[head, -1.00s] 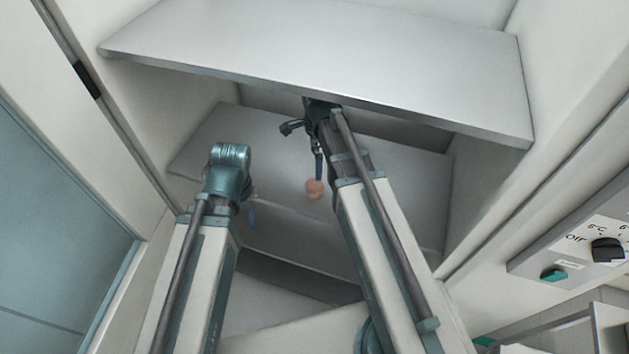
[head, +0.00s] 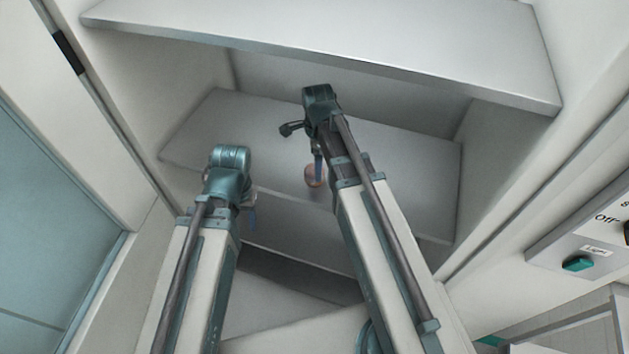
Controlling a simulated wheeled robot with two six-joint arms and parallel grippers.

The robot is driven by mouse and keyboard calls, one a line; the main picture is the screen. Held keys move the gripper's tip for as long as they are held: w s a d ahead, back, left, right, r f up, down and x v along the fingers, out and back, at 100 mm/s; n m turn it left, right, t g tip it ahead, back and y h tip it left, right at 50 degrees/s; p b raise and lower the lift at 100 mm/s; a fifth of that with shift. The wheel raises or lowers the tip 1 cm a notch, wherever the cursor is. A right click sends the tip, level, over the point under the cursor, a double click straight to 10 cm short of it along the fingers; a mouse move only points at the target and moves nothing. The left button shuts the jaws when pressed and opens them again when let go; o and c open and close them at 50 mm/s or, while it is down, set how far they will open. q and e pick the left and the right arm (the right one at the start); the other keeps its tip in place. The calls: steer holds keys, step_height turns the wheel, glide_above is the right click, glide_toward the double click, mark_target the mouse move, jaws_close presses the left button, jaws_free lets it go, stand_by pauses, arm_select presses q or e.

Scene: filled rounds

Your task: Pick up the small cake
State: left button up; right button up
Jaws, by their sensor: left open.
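The small cake (head: 311,181), a small round pinkish-brown piece, sits on the lower shelf (head: 390,165) near its middle. My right gripper (head: 318,172) hangs from the arm at the right, with a blue finger in front of the cake and overlapping it in the picture. Whether it touches the cake, and how its jaws stand, I cannot tell. My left gripper (head: 250,212) is open, left of the cake and near the shelf's front edge, partly hidden behind its own wrist.
An upper shelf (head: 330,40) spans above the lower one, its front edge close above my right wrist. Side walls enclose the shelves. A control panel (head: 590,250) with a green button is at the right. The lower shelf is otherwise bare.

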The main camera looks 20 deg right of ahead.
mark_target(309, 171)
steer(key=shift+f, duration=0.1)
steer(key=f+b, duration=0.5)
steer(key=shift+w+a+f, duration=0.15)
steer(key=shift+w+a, duration=0.1)
steer(key=shift+a, duration=0.05)
steer(key=c, duration=0.8)
steer(key=shift+o, duration=0.2)
